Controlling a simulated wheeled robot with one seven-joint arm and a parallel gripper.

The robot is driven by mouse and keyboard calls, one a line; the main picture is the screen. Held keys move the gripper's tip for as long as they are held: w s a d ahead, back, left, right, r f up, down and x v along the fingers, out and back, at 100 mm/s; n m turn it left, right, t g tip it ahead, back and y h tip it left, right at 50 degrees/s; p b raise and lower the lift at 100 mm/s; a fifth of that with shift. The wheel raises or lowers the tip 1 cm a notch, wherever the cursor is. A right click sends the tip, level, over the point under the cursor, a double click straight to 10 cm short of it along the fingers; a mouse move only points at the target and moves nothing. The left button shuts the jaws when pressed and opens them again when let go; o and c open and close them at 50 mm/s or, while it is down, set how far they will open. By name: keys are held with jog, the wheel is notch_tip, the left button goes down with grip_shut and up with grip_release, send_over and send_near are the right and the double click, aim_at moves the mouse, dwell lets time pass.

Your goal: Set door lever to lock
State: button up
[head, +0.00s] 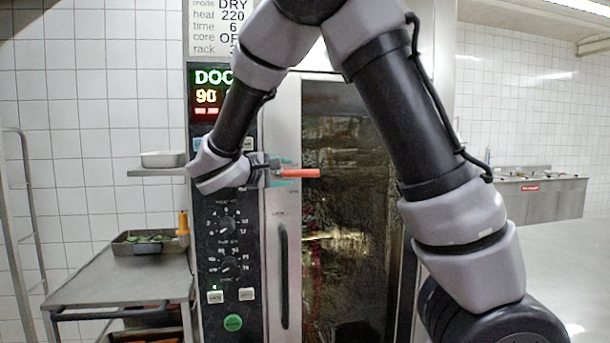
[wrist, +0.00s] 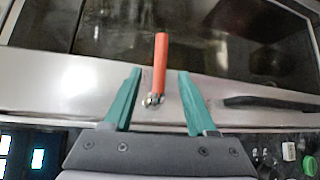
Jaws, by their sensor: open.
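The door lever (head: 300,173) is an orange-red bar on the steel frame of the oven door (head: 343,240). In the head view it lies about level and points right across the dark glass. In the wrist view the lever (wrist: 160,65) rises from a metal pivot, between the fingers of my gripper (wrist: 155,85). My gripper (head: 281,173) has teal fingers and is open around the lever, with a gap on both sides in the wrist view. I cannot tell from the head view whether either finger touches it.
A long dark door handle (head: 284,275) stands below the lever. The control panel (head: 225,220) with knobs and buttons is left of the door. A steel cart (head: 120,278) with a tray (head: 150,243) stands at left. A steel counter (head: 540,195) is at right.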

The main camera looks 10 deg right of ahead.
aim_at(302, 174)
jog(key=x, duration=0.9)
jog(key=shift+w+d+f, duration=0.1)
jog(key=shift+w+d, duration=0.1)
jog(key=shift+d, duration=0.15)
grip_shut()
dwell(0.9)
